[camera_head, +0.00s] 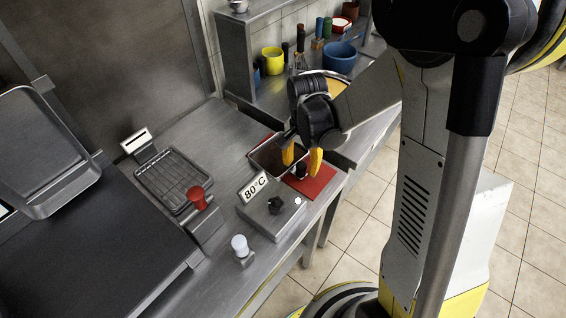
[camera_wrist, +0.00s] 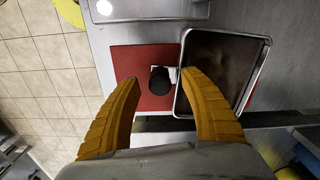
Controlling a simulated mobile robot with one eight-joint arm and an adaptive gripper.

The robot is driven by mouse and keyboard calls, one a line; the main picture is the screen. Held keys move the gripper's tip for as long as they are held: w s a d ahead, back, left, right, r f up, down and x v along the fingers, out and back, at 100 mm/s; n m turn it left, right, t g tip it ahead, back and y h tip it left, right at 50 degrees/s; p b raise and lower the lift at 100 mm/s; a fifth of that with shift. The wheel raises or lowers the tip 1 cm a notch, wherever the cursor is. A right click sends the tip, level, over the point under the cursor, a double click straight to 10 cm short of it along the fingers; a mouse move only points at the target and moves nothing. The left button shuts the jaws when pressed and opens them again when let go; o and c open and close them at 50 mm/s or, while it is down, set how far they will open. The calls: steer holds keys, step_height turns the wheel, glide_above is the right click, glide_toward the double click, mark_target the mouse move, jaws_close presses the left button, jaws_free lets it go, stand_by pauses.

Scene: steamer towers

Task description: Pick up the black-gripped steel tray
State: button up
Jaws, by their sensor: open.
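The steel tray (camera_wrist: 222,62) has a raised rim and a dark brown inside. It lies partly over a red mat (camera_wrist: 125,62), at the right in the wrist view. Its black grip (camera_wrist: 160,82) sticks out from the tray's left side, above the mat. My gripper (camera_wrist: 160,77) is open, with its yellow fingers on either side of the grip in this view. I see no clear contact, and the height gap is hard to judge.
An 80°C sign (camera_head: 253,188) stands on a steel control box (camera_head: 273,213) left of the mat.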

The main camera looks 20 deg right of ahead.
steer(key=shift+f, duration=0.35)
steer(key=shift+r, duration=0.1)
jaws_close()
